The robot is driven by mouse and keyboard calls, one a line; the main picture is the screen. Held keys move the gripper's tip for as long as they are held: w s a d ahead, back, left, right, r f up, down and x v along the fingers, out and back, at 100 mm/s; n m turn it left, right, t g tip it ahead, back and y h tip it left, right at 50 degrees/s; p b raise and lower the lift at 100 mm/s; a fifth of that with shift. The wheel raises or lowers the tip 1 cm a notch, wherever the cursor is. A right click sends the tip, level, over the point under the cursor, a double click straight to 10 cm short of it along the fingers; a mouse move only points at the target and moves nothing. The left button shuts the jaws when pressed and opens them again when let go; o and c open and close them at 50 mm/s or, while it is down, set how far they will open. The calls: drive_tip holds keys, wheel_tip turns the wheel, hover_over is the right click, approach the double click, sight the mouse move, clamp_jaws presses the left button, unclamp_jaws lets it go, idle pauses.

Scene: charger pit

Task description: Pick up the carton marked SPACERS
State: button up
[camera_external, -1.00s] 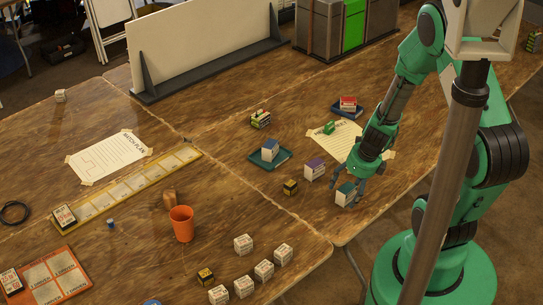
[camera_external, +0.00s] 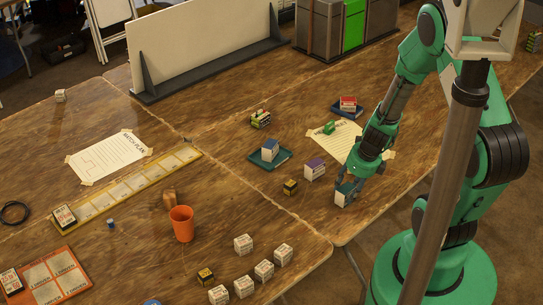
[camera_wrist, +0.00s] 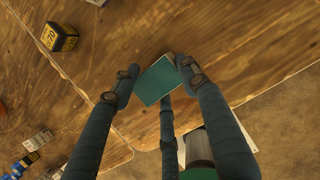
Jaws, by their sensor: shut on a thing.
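My gripper (camera_external: 349,187) is low over the near right part of the table, by its edge. It is shut on a white carton with a teal top (camera_external: 343,197). In the wrist view the teal top (camera_wrist: 156,82) sits between my fingers (camera_wrist: 155,75), touched from both sides. The carton is at or just above the table; I cannot tell which. Its lettering is too small to read, so I cannot tell if it says SPACERS. A white carton with a purple top (camera_external: 315,170) stands to its left, and a blue-topped one (camera_external: 270,150) stands on a dark teal tray (camera_external: 285,155).
A small yellow-black box (camera_external: 290,187) stands left of my gripper. A red-topped carton (camera_external: 347,103) sits on a dark tray beyond a taped paper (camera_external: 345,140) with a green item (camera_external: 329,127). Several white cartons (camera_external: 264,269) and an orange cup (camera_external: 182,223) stand nearer left.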

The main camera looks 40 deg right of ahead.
sight(346, 187)
drive_tip(key=shift+r, duration=0.1)
drive_tip(key=shift+r+p, duration=1.1)
drive_tip(key=shift+r, duration=0.7)
drive_tip(key=s+a, duration=0.2)
drive_tip(key=s, duration=0.3)
drive_tip(key=s+a, duration=0.2)
drive_tip(key=s, duration=0.2)
drive_tip(key=s+a+r+p, duration=0.1)
drive_tip(key=s+a, duration=0.1)
drive_tip(key=s, duration=0.3)
drive_tip(key=shift+s+a+r, duration=0.1)
drive_tip(key=shift+s+a, duration=0.05)
drive_tip(key=shift+s, duration=0.2)
drive_tip(key=shift+c, duration=0.2)
